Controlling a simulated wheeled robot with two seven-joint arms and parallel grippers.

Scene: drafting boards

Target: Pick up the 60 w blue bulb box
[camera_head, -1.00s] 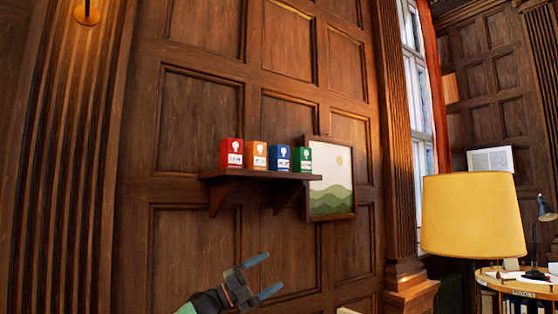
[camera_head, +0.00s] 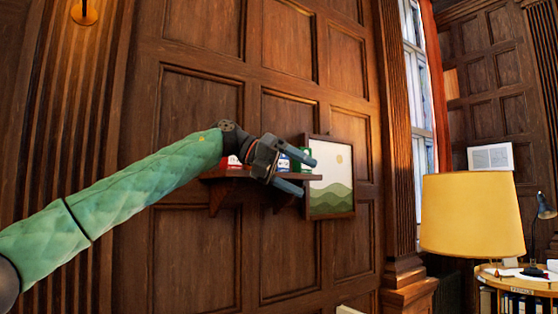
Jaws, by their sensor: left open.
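The blue bulb box (camera_head: 284,163) stands on a small wall shelf (camera_head: 218,174), partly hidden by my left gripper. My left gripper (camera_head: 308,177) is open and empty in front of the shelf, its fingers pointing right. One finger crosses the upper part of the blue and green boxes in the picture, and the other crosses the shelf edge. I cannot tell how far the fingers are from the blue box. My right gripper is not in view.
A green box (camera_head: 306,157) stands right of the blue one, partly covered by a finger. A red box (camera_head: 231,162) shows at the left; the orange box is hidden. A framed landscape picture (camera_head: 332,195) hangs right beside the shelf. A yellow lamp (camera_head: 472,215) stands at the right.

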